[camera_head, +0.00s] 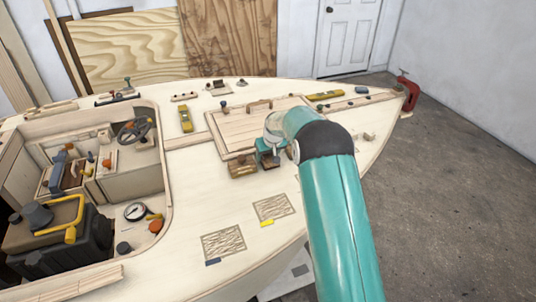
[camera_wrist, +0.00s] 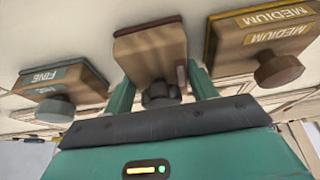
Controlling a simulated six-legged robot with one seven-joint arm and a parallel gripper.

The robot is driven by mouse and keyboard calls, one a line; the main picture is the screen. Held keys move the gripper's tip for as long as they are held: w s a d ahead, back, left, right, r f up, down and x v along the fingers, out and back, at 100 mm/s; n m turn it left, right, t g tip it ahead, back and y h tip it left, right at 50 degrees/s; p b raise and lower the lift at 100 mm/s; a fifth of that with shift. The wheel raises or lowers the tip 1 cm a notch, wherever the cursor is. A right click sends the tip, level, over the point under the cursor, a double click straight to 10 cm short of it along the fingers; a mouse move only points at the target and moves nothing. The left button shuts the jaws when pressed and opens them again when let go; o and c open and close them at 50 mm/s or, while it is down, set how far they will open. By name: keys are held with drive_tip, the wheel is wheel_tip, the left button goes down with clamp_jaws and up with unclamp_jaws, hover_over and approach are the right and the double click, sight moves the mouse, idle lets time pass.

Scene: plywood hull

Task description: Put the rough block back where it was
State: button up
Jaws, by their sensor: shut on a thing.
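My gripper (camera_head: 268,158) is over the deck, beside the hatch's near edge. In the wrist view its two teal fingers (camera_wrist: 162,92) are shut on the dark knob of a wooden block (camera_wrist: 150,48) with a dark red edge and no label that I can read. I take it for the rough block. A block marked FINE (camera_wrist: 62,82) is to its left and a block marked MEDIUM (camera_wrist: 262,38) is to its right, both apart from it. In the head view a brown block (camera_head: 243,168) shows just left of my gripper. I cannot tell whether the held block touches the deck.
A raised hatch (camera_head: 240,130) with a wooden handle lies behind my gripper. Two scribbled patches (camera_head: 223,243) (camera_head: 272,208) are on the near deck, with blue and yellow strips. The open cockpit (camera_head: 132,170) is at left. My arm covers part of the right deck.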

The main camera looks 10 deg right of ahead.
drive_tip(key=o, duration=1.1)
drive_tip(key=shift+f, duration=0.1)
drive_tip(key=s+a+f+v, duration=0.1)
drive_tip(key=s+v, duration=0.1)
drive_tip(key=v, duration=1.1)
drive_tip(key=s+a+f+v, duration=0.1)
drive_tip(key=s+v, duration=0.1)
drive_tip(key=v, duration=1.1)
drive_tip(key=s+r+m+t, duration=0.1)
drive_tip(key=s+r, duration=0.3)
drive_tip(key=s, duration=0.8)
drive_tip(key=s+r, duration=0.4)
drive_tip(key=s, duration=0.7)
drive_tip(key=shift+m+h, duration=0.4)
drive_tip(key=shift+m, duration=0.2)
drive_tip(key=shift+s+d+f, duration=0.1)
drive_tip(key=shift+s+f, duration=0.4)
drive_tip(key=shift+s, duration=1.55)
drive_tip(key=shift+s+f, duration=0.5)
drive_tip(key=shift+s, duration=1.55)
drive_tip(key=shift+s+f, duration=0.5)
drive_tip(key=shift+s, duration=1.55)
